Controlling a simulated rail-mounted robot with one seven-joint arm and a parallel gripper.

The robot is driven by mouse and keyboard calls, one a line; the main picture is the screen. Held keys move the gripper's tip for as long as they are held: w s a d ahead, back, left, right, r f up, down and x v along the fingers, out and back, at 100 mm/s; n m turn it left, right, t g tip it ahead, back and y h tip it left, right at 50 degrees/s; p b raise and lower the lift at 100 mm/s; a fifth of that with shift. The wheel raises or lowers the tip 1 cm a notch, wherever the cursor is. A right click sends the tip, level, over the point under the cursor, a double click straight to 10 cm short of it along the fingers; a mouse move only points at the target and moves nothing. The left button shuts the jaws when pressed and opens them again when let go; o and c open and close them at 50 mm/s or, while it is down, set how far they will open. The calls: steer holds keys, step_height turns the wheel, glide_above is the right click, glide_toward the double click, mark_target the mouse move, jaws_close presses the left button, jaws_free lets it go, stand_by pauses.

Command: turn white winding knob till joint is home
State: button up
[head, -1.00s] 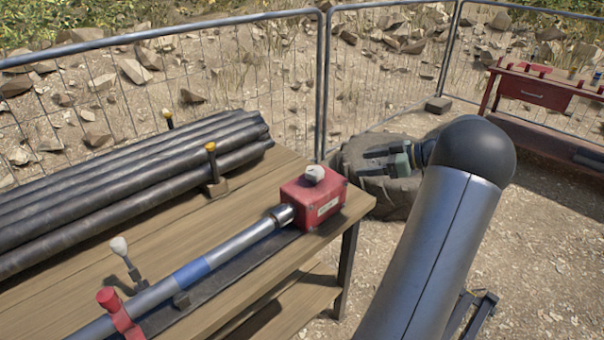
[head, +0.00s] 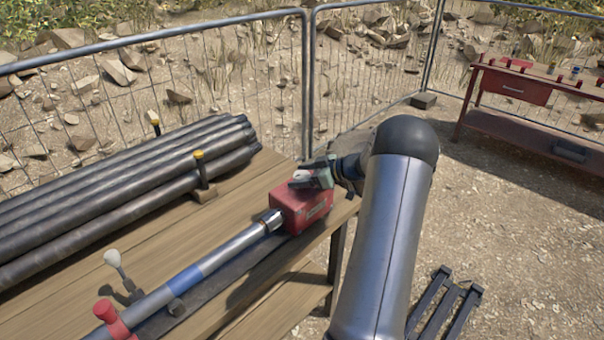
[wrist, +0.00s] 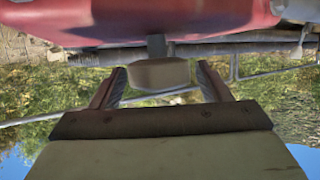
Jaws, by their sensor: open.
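The red box (head: 298,208) sits at the right end of the wooden bench, with a grey pipe (head: 226,255) with a blue band running to the collar (head: 270,219) at its left side. The white knob (head: 301,175) on top is partly covered by my gripper (head: 305,180). In the wrist view the pale knob (wrist: 158,73) on its short dark stem lies between the two fingers of my gripper (wrist: 160,82). A gap shows on each side, so the fingers are apart from it. I cannot tell how far the knob is turned.
Dark pipes (head: 120,195) lie stacked behind, held by yellow-topped posts. Mesh fence (head: 235,80) closes the back. A red workbench (head: 515,88) stands far right.

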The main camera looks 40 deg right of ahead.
steer(key=c, duration=1)
steer(key=shift+o, duration=0.2)
steer(key=b, duration=0.2)
steer(key=shift+f+b, duration=0.3)
steer(key=shift+b, duration=0.05)
steer(key=shift+f+h+b, duration=0.1)
steer(key=shift+h+b, duration=0.2)
steer(key=shift+b, duration=0.55)
